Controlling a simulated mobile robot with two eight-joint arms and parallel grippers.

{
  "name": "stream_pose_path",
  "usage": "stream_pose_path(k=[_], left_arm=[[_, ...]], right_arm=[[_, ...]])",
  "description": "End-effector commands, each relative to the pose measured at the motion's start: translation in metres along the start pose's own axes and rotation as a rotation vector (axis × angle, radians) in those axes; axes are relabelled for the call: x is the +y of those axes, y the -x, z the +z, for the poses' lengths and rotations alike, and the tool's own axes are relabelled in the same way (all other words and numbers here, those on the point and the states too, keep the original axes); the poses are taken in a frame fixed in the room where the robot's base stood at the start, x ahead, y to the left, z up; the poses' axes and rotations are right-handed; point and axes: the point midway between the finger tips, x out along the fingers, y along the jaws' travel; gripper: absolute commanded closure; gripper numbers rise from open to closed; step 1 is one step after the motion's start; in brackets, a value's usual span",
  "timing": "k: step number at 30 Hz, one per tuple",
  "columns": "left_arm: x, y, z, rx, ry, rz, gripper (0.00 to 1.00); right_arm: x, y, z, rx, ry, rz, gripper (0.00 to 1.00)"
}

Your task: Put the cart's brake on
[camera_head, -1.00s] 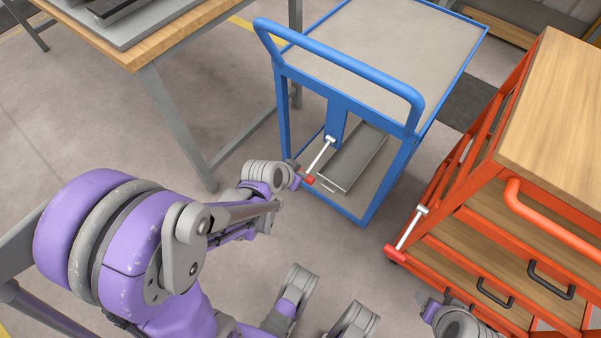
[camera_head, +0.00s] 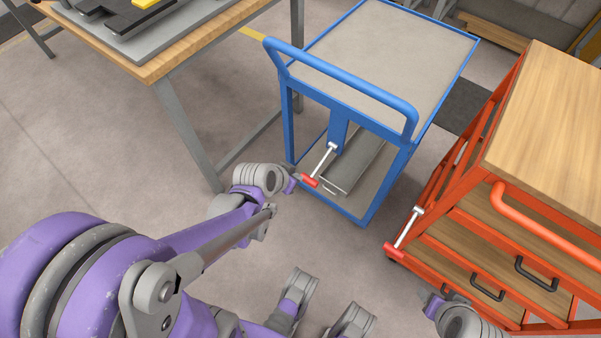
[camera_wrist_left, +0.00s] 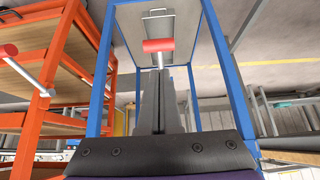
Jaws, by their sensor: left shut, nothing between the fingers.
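The blue cart (camera_head: 352,80) stands at the upper middle with a grey top and a blue push handle. Its brake lever (camera_head: 323,163) is a white rod with a red grip (camera_head: 309,181), slanting down toward me. My left gripper (camera_head: 297,180) is beside the red grip; whether they touch I cannot tell. In the left wrist view the shut, empty fingers (camera_wrist_left: 160,105) point at the red grip (camera_wrist_left: 158,46), which shows just beyond their tips. My right gripper (camera_head: 428,300) shows only in part at the bottom right, below the orange cart, and its fingers are unclear.
An orange cart (camera_head: 545,115) with a wooden top, drawers and its own red-tipped lever (camera_head: 395,248) stands at the right. A workbench (camera_head: 165,60) with a grey leg is at the upper left. The floor between my arm and the bench is clear.

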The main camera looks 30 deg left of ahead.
Motion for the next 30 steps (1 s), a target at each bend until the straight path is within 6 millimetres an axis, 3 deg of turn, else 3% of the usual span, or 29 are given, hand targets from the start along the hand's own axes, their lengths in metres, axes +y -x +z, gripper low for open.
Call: stream_pose_path(k=[3,9,30], left_arm=[[-0.001,0.024,0.003,0.002,0.003,-0.001,1.0],[-0.001,0.039,0.008,0.001,0.001,-0.001,1.0],[0.003,0.042,0.009,-0.005,0.0,0.003,1.0]], right_arm=[[0.0,0.012,-0.004,0.005,0.0,0.0,0.41],[0.0,0.019,-0.007,0.007,0.0,0.0,0.41],[0.0,0.019,-0.007,0.007,0.0,0.0,0.41]])
